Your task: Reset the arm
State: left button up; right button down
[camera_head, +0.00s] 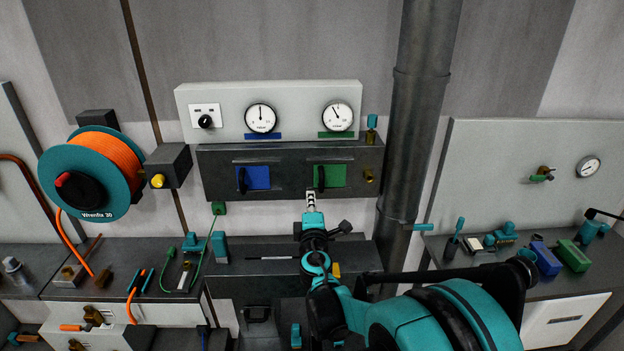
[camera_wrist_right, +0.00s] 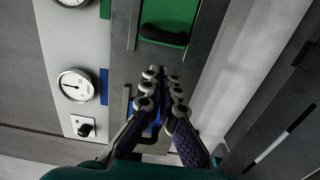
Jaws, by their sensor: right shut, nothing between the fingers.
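My right arm reaches up from the lower right in the head view. Its right gripper (camera_head: 311,196) is shut and empty, with its fingers pointing up just below the dark hopper panel (camera_head: 284,157). In the wrist view the gripper (camera_wrist_right: 162,75) has its fingertips together in front of the dark panel. The green hatch (camera_head: 330,176), with a black handle, is above and right of the fingertips in the head view. The blue hatch (camera_head: 253,178) is to their left. I cannot tell whether the fingers touch the panel. My left gripper is not in view.
A thick grey pipe (camera_head: 413,100) stands right of the panel. A grey box with two gauges (camera_head: 270,93) sits above it. An orange hose reel (camera_head: 92,172) hangs at left. Dark benches hold tools; the right bench holds a blue block (camera_head: 545,258) and a green block (camera_head: 573,255).

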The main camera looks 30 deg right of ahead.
dwell(0.4)
jog(key=s+a+f+m+g+y, duration=0.4)
jog(key=s+a+f+m, duration=0.2)
jog(key=s+a, duration=0.5)
jog(key=s+a+f+m+g+y, duration=0.4)
jog(key=s+a+f+m+y, duration=0.1)
jog(key=s+a, duration=0.7)
jog(key=shift+s+a+f+m, duration=0.15)
jog(key=shift+a+f+m, duration=0.2)
jog(key=shift+f, duration=0.25)
jog(key=shift+d, duration=0.1)
